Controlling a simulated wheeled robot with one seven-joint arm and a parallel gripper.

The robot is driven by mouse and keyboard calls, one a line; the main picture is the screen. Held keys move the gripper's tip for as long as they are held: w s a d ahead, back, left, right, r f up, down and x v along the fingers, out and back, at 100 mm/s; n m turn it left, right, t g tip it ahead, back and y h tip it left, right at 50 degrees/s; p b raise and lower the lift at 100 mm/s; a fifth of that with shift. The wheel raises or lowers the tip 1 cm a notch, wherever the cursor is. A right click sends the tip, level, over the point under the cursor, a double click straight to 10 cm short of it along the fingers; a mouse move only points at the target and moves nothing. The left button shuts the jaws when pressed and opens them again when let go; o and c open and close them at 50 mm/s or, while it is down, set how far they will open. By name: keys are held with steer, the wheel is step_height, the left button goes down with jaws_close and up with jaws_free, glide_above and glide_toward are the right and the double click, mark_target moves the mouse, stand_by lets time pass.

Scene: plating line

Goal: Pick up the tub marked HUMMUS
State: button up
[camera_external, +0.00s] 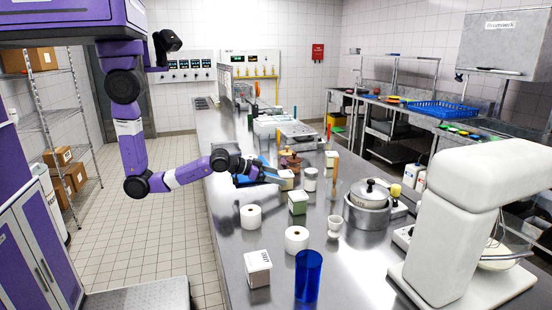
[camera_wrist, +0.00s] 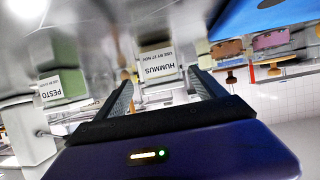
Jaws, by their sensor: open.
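The HUMMUS tub (camera_wrist: 158,62) is cream and boxy, with a white label that reads upside down in the wrist view. In the external view it appears to be the cream tub (camera_external: 287,180) on the steel counter, right at the end of my gripper (camera_external: 270,175). In the wrist view my gripper (camera_wrist: 160,80) is open, with one finger on each side of the tub. I see no finger closed on it. I cannot tell whether the tub lies fully between the fingertips or just beyond them.
A green PESTO tub (camera_wrist: 62,80) stands to one side; it appears nearer the camera in the external view (camera_external: 298,203). A white canister (camera_external: 311,180) and brown pots (camera_external: 292,162) stand close by. White rolls (camera_external: 251,217), a blue cup (camera_external: 308,277) and a metal pot (camera_external: 367,212) stand further off.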

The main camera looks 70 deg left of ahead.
mark_target(292, 180)
steer(key=shift+p+x, duration=0.7)
steer(key=shift+x, duration=3.05)
steer(key=shift+s+a+f, duration=0.1)
steer(key=shift+a+f, duration=0.05)
steer(key=c, duration=1.6)
steer(key=shift+c, duration=0.2)
